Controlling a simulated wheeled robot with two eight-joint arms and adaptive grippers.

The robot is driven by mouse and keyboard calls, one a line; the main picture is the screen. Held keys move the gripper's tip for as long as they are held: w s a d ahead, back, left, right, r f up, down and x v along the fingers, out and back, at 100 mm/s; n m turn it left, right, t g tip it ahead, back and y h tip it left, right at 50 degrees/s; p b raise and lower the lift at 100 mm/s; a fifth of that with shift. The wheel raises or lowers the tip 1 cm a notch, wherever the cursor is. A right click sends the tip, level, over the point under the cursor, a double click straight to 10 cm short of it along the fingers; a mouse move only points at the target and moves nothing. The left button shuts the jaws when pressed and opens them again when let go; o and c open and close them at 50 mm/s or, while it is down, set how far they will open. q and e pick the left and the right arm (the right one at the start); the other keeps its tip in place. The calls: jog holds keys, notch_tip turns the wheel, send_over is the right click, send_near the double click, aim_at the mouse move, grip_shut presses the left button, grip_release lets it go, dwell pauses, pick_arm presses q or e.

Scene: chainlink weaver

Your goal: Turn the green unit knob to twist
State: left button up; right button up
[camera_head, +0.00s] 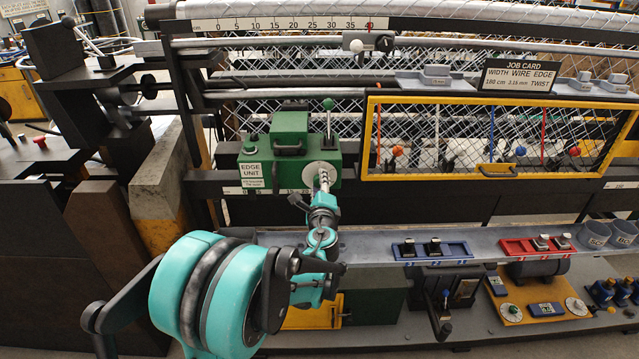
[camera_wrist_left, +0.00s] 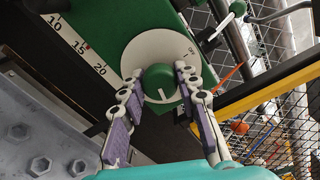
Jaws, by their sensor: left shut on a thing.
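The green edge unit (camera_head: 300,150) sits on the machine rail, with a "EDGE UNIT" label on its left. A white round dial (camera_head: 318,168) is on its right front. In the left wrist view the dial (camera_wrist_left: 145,45) carries a round green knob (camera_wrist_left: 158,78) with a white pointer line toward the bottom of the picture. My left gripper (camera_head: 323,180) is at the dial and hides the knob in the head view. In the left wrist view its two fingers (camera_wrist_left: 159,80) are shut on the knob from both sides. My right gripper is in neither view.
A green-topped lever (camera_head: 328,104) rises from the unit, close above the gripper. A yellow-framed mesh window (camera_head: 365,140) is just right. The job card (camera_head: 520,76) reads width 180 cm, wire 3.15 mm, edge TWIST. A grey shelf (camera_head: 370,241) with trays runs below.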

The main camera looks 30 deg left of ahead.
pick_arm(q)
jog(key=shift+m, duration=1.3)
jog(key=o, duration=1.2)
jog(key=v, duration=1.2)
